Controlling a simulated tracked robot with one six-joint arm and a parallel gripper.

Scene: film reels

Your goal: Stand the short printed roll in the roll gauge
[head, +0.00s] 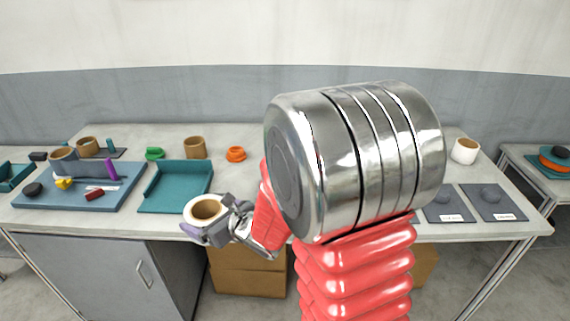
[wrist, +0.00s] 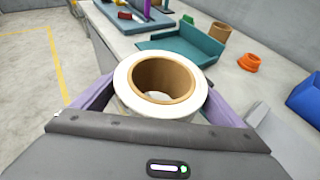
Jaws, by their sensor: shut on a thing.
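My gripper (head: 208,232) is shut on a white-sided roll (head: 188,210) with a brown cardboard core. The roll also shows in the wrist view (wrist: 200,96), its open end facing up toward the camera, a purple finger on each side. It is held in the air in front of the table's front edge. Any print on it is not visible. I cannot clearly tell which thing is the roll gauge. A blue board (head: 125,199) at left carries a grey stand (head: 88,168) and a purple post (head: 111,168).
A teal tray (head: 175,188) lies behind the gripper. Behind it are a brown tube (head: 195,148), a green piece (head: 155,153) and an orange piece (head: 236,154). A white roll (head: 465,150) and dark labelled pads (head: 497,208) are at right. My arm hides the table's middle.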

